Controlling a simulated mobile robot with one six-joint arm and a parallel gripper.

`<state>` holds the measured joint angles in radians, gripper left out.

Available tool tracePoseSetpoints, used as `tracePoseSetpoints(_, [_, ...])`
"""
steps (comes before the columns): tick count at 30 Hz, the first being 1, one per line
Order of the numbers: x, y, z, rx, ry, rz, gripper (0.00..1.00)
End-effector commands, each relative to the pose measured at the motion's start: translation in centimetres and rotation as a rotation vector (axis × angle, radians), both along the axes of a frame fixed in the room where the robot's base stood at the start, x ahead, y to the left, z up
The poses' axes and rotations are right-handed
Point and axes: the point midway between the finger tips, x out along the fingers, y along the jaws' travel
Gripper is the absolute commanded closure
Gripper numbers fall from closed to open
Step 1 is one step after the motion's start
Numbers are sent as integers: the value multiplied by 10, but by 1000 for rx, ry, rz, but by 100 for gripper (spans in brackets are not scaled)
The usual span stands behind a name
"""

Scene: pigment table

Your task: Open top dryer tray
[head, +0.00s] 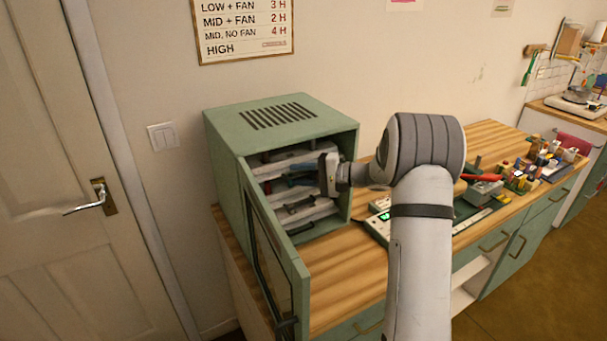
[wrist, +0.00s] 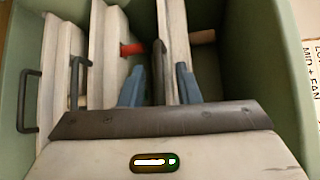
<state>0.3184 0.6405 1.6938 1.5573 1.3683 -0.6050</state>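The green dryer (head: 281,118) stands on the wooden counter with its door (head: 268,255) swung open and pale trays inside. My gripper (head: 292,174) reaches into the opening at the upper trays. The wrist view is turned sideways, with the upper trays to the right. There my two blue fingers (wrist: 159,80) are apart, one on each side of the top tray (wrist: 172,35) and its dark handle (wrist: 157,72). Gaps show between fingers and handle. The handle's lower part is hidden behind my gripper body. The top tray looks pushed in.
Lower trays (wrist: 105,55) have dark handles (wrist: 78,80). A red piece (wrist: 132,48) lies on a lower tray, and a brownish piece (wrist: 203,37) shows beside the top tray. The green inner wall (wrist: 280,80) is close. Counter items (head: 535,170) stand at right.

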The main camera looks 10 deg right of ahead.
Motion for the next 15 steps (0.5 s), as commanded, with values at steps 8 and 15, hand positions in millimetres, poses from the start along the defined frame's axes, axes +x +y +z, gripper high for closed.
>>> tracePoseSetpoints(8, [0,-1,0,-1,1,-1,88])
tracePoseSetpoints(15, [0,-1,-2,-2,4,-1,100])
